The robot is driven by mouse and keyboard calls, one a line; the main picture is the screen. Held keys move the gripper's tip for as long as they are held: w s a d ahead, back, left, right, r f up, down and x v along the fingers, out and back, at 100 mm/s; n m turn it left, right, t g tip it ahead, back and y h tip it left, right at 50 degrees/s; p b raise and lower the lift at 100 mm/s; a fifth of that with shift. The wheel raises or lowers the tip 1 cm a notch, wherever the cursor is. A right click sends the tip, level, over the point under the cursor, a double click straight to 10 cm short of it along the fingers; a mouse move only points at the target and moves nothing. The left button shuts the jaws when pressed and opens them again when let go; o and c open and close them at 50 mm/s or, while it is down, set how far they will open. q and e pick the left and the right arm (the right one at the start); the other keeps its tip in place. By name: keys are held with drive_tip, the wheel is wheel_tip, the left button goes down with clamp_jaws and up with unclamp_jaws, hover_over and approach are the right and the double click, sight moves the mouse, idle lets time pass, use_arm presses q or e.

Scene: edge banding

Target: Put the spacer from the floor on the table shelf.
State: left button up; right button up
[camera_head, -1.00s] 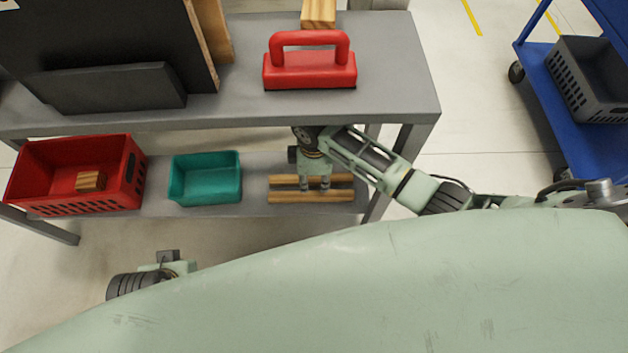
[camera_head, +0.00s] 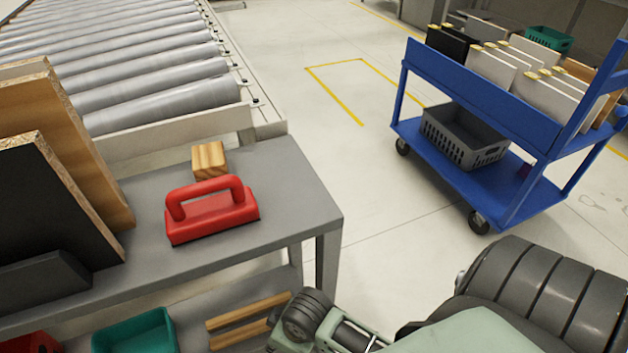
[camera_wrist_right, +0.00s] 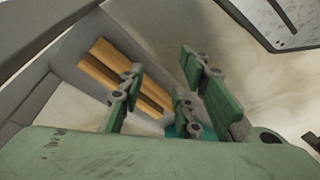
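Two parallel wooden strips, which look like spacers, lie on the lower shelf of the grey table (camera_head: 300,190). One strip (camera_head: 250,308) is farther back and the other (camera_head: 240,335) is nearer; both also show in the right wrist view (camera_wrist_right: 125,75). I cannot tell which is the task's spacer. My right gripper (camera_wrist_right: 160,82) is open and empty, its fingers spread apart and clear of the strips. In the head view only part of my right arm shows, beside the strips, with the fingers hidden. My left gripper is out of view.
A teal bin (camera_head: 135,332) and the edge of a red crate (camera_head: 30,343) are on the lower shelf. A red-handled tool (camera_head: 212,215), a wooden block (camera_head: 209,160) and boards are on the tabletop. A blue cart (camera_head: 480,160) stands right, with clear floor between.

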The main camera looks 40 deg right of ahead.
drive_tip(key=s+d+r+m+h, duration=0.1)
drive_tip(key=s+d+m, duration=0.2)
drive_tip(key=s+d, duration=0.1)
drive_tip(key=shift+s+d+r+t, duration=0.2)
drive_tip(key=shift+d+r+t, duration=0.05)
drive_tip(key=shift+d+t, duration=0.2)
